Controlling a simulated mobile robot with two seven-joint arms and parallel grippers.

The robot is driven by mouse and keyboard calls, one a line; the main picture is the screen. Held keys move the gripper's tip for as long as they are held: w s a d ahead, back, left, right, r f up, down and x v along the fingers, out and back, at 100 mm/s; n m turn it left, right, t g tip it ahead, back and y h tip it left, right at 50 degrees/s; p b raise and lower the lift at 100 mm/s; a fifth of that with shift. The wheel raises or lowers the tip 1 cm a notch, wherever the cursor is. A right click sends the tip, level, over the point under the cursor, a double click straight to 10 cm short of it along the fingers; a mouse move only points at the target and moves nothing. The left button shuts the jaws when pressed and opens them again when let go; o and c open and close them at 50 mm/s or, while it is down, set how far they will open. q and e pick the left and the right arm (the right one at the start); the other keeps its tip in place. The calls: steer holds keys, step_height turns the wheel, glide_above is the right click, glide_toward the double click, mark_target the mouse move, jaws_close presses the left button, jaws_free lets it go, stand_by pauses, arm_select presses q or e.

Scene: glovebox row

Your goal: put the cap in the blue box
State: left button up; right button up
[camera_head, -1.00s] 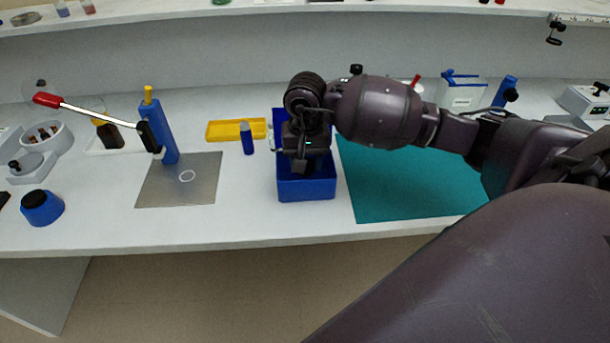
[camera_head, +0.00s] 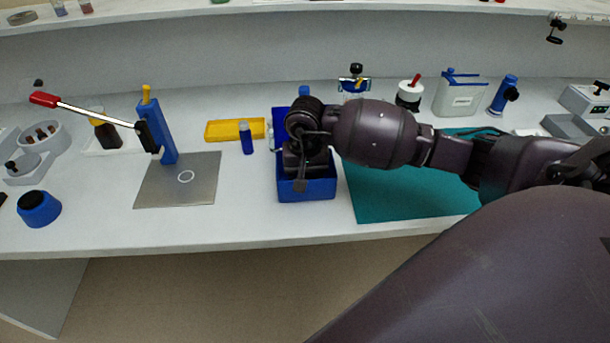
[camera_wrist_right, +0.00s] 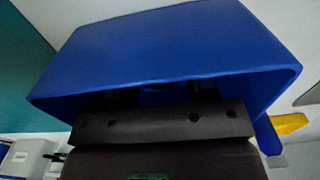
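The blue box (camera_head: 307,193) stands near the front edge of the bench, left of the green mat. It fills much of the right wrist view (camera_wrist_right: 160,50). My right gripper (camera_head: 302,178) points down into the box from above, and its dark body also shows at the box's opening in the wrist view (camera_wrist_right: 160,124). Its fingertips are hidden in the shadow inside the box, so I cannot tell whether they are open or shut. No cap can be made out; the inside of the box is mostly covered. My left gripper is not in view.
A green mat (camera_head: 385,203) lies right of the box. A blue cylinder (camera_head: 246,138) and a yellow tray (camera_head: 225,131) stand to its left. Further left is a metal plate (camera_head: 155,192) with a lever press. Bottles and instruments line the back.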

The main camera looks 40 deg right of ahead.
steer(key=shift+o, duration=1.2)
steer(key=shift+r, duration=0.1)
steer(key=shift+r, duration=0.1)
steer(key=shift+r, duration=0.3)
step_height(320, 180, up, 12)
steer(key=shift+f+p, duration=0.25)
steer(key=shift+p, duration=0.1)
